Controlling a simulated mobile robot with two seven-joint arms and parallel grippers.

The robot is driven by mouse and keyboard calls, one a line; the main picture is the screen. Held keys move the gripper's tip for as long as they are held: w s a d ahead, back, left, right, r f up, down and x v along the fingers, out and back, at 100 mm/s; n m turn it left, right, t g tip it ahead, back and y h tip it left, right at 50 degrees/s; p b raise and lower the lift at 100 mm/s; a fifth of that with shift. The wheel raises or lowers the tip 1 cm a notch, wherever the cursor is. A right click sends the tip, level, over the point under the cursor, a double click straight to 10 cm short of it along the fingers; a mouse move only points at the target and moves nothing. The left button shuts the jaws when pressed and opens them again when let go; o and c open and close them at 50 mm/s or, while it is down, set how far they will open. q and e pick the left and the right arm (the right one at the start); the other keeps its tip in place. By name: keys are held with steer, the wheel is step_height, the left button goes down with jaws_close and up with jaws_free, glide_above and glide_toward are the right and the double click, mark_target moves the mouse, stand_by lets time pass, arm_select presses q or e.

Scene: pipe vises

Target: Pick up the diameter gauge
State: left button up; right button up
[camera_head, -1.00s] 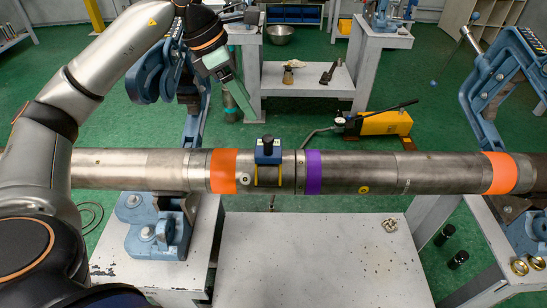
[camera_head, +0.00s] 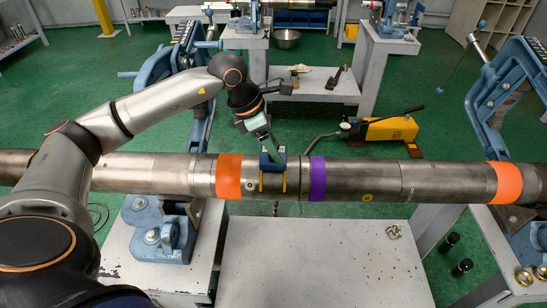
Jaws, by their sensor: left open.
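The diameter gauge (camera_head: 272,184), a dark blue block with yellow legs, sits astride the steel pipe (camera_head: 350,180) between an orange band and a purple band. My left gripper (camera_head: 273,150) reaches down from above and behind, with its fingers at the gauge's blue top. The fingers overlap the top in the picture, so I cannot tell whether they touch it. The gripper is open. My right gripper is not in view.
Blue pipe vises stand at left (camera_head: 160,230) and right (camera_head: 500,100). A white table (camera_head: 320,260) lies below the pipe, holding a small metal part (camera_head: 394,232). A yellow hydraulic pump (camera_head: 390,129) is on the green floor behind.

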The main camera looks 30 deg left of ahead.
arm_select(q)
jaws_close()
stand_by(0.6)
stand_by(0.8)
